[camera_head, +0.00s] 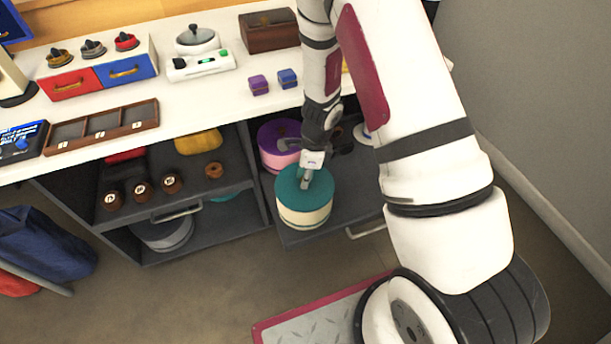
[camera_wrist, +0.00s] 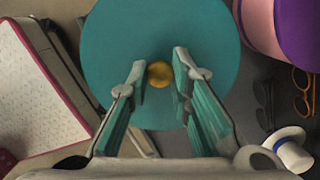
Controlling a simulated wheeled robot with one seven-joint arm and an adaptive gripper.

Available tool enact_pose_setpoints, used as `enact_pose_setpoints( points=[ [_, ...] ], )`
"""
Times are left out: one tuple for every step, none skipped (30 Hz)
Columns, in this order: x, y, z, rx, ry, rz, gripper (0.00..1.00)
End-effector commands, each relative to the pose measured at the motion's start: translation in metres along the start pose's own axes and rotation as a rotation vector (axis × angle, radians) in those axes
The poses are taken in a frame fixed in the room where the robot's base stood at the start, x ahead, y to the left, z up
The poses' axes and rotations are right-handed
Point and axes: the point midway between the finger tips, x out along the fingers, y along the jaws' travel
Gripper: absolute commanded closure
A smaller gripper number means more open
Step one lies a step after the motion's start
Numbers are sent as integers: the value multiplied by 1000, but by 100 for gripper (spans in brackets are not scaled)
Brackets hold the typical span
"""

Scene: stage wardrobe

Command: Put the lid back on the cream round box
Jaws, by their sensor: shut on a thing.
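The cream round box (camera_head: 304,217) stands upright on a dark pulled-out shelf, with only its side showing. The teal lid (camera_head: 290,188) is level over its top and lines up with it closely. I cannot tell whether it is fully seated or slightly above the rim. My gripper (camera_head: 306,182) points down onto the middle of the lid. In the wrist view the lid (camera_wrist: 120,50) fills the upper middle, and my gripper (camera_wrist: 160,78) is shut on its gold knob (camera_wrist: 159,74), one finger on each side. The box is hidden under the lid there.
A pink round box with a purple lid (camera_head: 277,137) stands close behind the cream box. Glasses (camera_wrist: 301,90) and a small white hat (camera_wrist: 288,140) lie to the right in the wrist view. The white counter (camera_head: 220,97) overhangs behind.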

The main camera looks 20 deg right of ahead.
Motion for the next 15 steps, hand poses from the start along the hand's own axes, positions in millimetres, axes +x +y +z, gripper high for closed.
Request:
enact_pose_setpoints(
  points=[
    [0, 0, 0, 0, 0, 0, 100],
    [0, 0, 0, 0, 0, 0, 100],
    [0, 0, 0, 0, 0, 0, 100],
    [0, 0, 0, 0, 0, 0, 100],
    [0, 0, 0, 0, 0, 0, 100],
    [0, 0, 0, 0, 0, 0, 100],
    [0, 0, 0, 0, 0, 0, 100],
    [0, 0, 0, 0, 0, 0, 100],
    [0, 0, 0, 0, 0, 0, 100],
    [0, 0, 0, 0, 0, 0, 100],
    [0, 0, 0, 0, 0, 0, 78],
    [0, 0, 0, 0, 0, 0, 69],
    [0, 0, 0, 0, 0, 0, 62],
    [0, 0, 0, 0, 0, 0, 57],
    [0, 0, 0, 0, 0, 0, 57]
  ],
)
